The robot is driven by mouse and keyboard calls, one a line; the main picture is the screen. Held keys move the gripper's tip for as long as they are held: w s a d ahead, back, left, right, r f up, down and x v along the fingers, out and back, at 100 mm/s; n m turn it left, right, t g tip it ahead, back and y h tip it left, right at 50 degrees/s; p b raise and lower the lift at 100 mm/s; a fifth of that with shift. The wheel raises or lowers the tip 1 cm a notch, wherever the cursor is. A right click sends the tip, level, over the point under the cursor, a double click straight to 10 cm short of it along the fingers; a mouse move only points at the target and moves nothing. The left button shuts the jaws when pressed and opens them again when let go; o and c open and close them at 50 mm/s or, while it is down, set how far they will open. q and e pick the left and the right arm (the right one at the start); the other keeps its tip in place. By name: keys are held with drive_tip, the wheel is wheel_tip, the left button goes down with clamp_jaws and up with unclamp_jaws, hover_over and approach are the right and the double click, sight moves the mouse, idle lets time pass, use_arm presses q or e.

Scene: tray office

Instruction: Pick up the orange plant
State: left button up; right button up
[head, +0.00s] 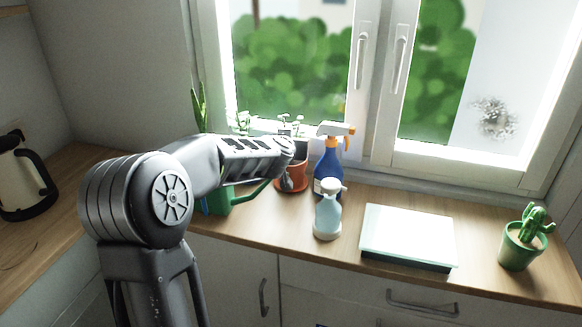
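The orange plant pot (301,172) stands on the counter by the window, with thin stems and pale leaves (291,126) rising above it. My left arm comes in from the left and its far end covers the left part of the pot. My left gripper (287,183) points down at the pot's near left side, small and dark. I cannot tell whether its fingers are apart or whether they touch the pot. My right gripper is not in view.
A blue spray bottle (327,167) with an orange trigger stands just right of the pot. A pale blue bottle (328,214) is in front. A green watering can (217,201) is partly behind my arm. A white box (408,235) and a potted cactus (521,243) are right.

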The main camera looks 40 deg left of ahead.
use_arm(q)
clamp_jaws()
idle(0.3)
drive_tip(key=shift+r, duration=0.1)
idle(0.8)
